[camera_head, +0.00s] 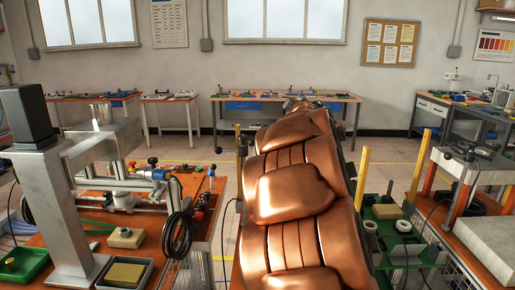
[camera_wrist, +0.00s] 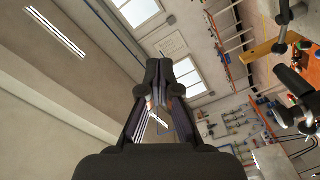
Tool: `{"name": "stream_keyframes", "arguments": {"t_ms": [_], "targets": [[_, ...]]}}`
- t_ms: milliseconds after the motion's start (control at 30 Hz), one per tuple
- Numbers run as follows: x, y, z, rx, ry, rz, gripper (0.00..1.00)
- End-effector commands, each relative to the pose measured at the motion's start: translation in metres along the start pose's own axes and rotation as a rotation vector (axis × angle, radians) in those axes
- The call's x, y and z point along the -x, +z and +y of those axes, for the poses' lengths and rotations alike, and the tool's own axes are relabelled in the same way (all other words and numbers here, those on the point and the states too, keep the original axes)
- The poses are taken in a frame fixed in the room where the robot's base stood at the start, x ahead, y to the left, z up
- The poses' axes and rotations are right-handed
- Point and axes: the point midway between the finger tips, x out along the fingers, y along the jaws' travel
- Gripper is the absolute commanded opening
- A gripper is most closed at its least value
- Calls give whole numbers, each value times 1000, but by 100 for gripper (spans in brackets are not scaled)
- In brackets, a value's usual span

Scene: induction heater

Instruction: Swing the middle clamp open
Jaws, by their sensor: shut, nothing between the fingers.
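My gripper (camera_wrist: 159,72) is shut and empty in the wrist view, its dark fingers meeting at the tips and pointing toward a wall with windows. I cannot pick out the middle clamp for certain in either view. In the head view, a fixture with metal rods, blue fittings (camera_head: 161,175) and a black knob (camera_head: 152,161) lies on the left bench. In the wrist view, dark knobbed parts (camera_wrist: 291,80) show at the right edge, well apart from my fingers. My copper-coloured arm fills the middle of the head view and hides what is behind it.
The left bench (camera_head: 42,255) also bears a grey column (camera_head: 62,200), a coiled black cable (camera_head: 178,235), a green tray (camera_head: 25,265) and a dark tray with a yellow block (camera_head: 125,274). A green stand (camera_head: 405,255) and a machine stand to the right. Benches line the back wall.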

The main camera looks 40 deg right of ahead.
Motion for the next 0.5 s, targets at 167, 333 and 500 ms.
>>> {"name": "stream_keyframes", "arguments": {"t_ms": [167, 333, 500], "targets": [[-32, -5, -1, 152, -16, 187, 0], [-46, -5, -23, 276, -83, 374, 0], [-45, 8, -60, 368, -188, 558, 0]]}}
